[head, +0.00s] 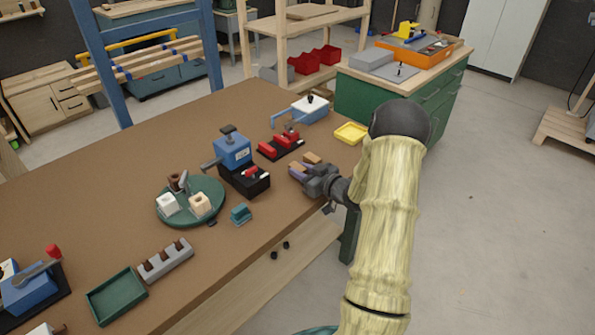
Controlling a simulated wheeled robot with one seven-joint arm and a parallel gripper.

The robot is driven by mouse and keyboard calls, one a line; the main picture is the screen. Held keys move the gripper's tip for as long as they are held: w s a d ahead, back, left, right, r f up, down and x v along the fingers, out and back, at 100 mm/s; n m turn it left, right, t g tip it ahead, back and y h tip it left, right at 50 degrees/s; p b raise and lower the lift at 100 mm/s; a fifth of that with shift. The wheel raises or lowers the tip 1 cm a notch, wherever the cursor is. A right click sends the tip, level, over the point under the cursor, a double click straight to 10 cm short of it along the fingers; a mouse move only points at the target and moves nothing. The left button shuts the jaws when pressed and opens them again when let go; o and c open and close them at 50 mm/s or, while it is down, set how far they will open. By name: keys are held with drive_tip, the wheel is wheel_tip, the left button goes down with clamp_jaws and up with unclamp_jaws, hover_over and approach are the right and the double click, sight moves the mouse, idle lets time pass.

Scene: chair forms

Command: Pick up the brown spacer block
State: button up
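A small brown block (174,181), which looks like the spacer block, stands at the back of the round green turntable (187,219) on the brown workbench. A white block (168,205) and a cream block (200,204) with a hole in its top stand in front of it, and a grey upright piece is beside it. My gripper (303,165) is over the bench's right edge, well right of the turntable and apart from the brown block.
A blue fixture (233,152) on a black base stands between turntable and gripper. Near it are a red clamp (280,145), a teal block (241,214) and a yellow tray (351,132). A grey rack (166,262) with brown pegs and a green tray (116,296) lie in front.

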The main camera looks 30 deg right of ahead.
sight(301, 169)
drive_tip(key=c, duration=0.3)
wheel_tip(301, 169, up, 10)
drive_tip(key=shift+r+p, duration=0.1)
drive_tip(key=shift+p, duration=0.5)
